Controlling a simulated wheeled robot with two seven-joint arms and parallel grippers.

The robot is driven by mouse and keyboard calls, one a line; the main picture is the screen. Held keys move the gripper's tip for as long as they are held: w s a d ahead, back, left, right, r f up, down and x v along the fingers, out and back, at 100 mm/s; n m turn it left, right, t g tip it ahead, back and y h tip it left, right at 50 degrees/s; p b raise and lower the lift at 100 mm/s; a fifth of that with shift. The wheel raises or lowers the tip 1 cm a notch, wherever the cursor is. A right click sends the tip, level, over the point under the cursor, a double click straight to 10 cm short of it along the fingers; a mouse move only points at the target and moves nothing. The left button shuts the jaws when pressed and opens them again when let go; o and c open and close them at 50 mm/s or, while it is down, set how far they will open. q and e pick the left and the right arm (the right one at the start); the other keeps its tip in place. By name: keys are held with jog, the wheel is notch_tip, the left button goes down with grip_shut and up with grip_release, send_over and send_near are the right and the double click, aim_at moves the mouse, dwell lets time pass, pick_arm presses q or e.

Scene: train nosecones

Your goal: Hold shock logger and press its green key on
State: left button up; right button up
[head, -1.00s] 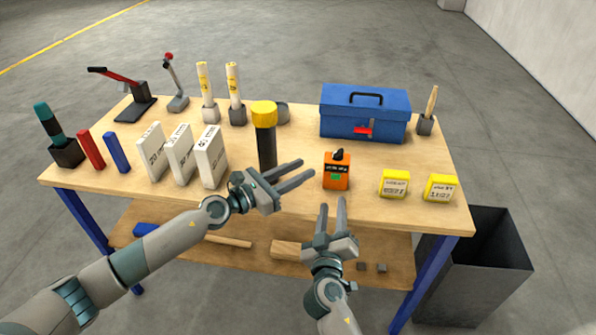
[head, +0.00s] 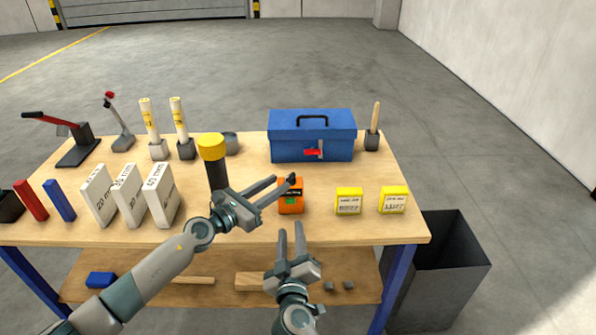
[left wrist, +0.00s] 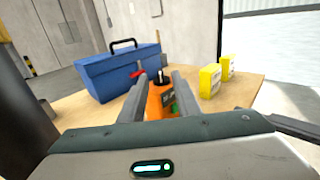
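The shock logger (head: 291,208) is an orange block with a black knob on top. It stands upright near the table's front edge, its green key (head: 290,201) on the side facing me. My left gripper (head: 283,184) is open, its fingers pointing at the logger from the left. In the left wrist view the logger (left wrist: 157,102) shows between the two fingers, with the green key at its right side; I cannot tell whether they touch it. My right gripper (head: 291,229) is open and empty, in front of the logger and apart from it, fingers pointing toward it.
Two yellow boxes (head: 348,201) (head: 393,199) stand right of the logger. A blue toolbox (head: 312,140) stands behind it. A black post with a yellow cap (head: 211,147) stands left, near my left gripper. White boxes (head: 129,197) are farther left. A dark bin (head: 447,275) is beside the table.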

pick_arm(q)
jog(key=x, duration=1)
grip_shut()
pick_arm(e)
grip_shut()
dwell(0.9)
dwell(0.7)
